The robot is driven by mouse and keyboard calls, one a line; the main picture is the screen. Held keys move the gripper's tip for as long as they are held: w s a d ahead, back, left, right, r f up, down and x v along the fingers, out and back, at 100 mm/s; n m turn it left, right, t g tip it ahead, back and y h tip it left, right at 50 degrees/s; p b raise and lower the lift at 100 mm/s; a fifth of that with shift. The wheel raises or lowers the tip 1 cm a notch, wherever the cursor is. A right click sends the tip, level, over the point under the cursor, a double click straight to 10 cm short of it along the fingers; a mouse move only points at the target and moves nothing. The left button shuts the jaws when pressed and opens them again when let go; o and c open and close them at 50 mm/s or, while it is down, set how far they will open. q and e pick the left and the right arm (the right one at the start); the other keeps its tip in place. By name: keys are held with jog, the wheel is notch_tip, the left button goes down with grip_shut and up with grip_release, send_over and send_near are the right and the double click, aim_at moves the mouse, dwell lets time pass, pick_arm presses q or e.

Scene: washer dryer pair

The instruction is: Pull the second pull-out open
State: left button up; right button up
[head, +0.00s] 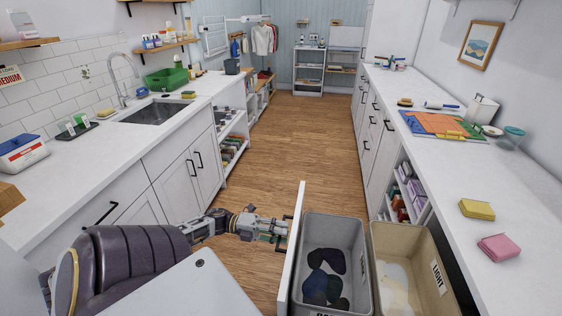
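A pull-out with a tall white front panel (291,256) stands out from the right-hand cabinets into the aisle. Behind its front are a grey bin (345,226) with dark laundry in it and a beige bin (445,272) labelled "LIGHT" with pale laundry in it. My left gripper (279,233) is at the outer face of the front panel, near its upper part, where a dark handle partly shows. Its fingertips are small and close against the panel, so I cannot tell if they are shut on the handle. My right gripper is not in view.
The right counter (447,187) holds a yellow sponge (477,209), a pink sponge (499,247) and a colourful mat (440,125). The left counter (95,160) has a sink (155,111). The wooden floor (300,135) beyond the pull-out is clear.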

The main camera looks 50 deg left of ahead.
pick_arm(q)
jog(key=v, duration=1.1)
jog(key=shift+s+a, duration=0.2)
jog(key=shift+a, duration=0.05)
jog(key=shift+w, duration=0.1)
dwell(0.4)
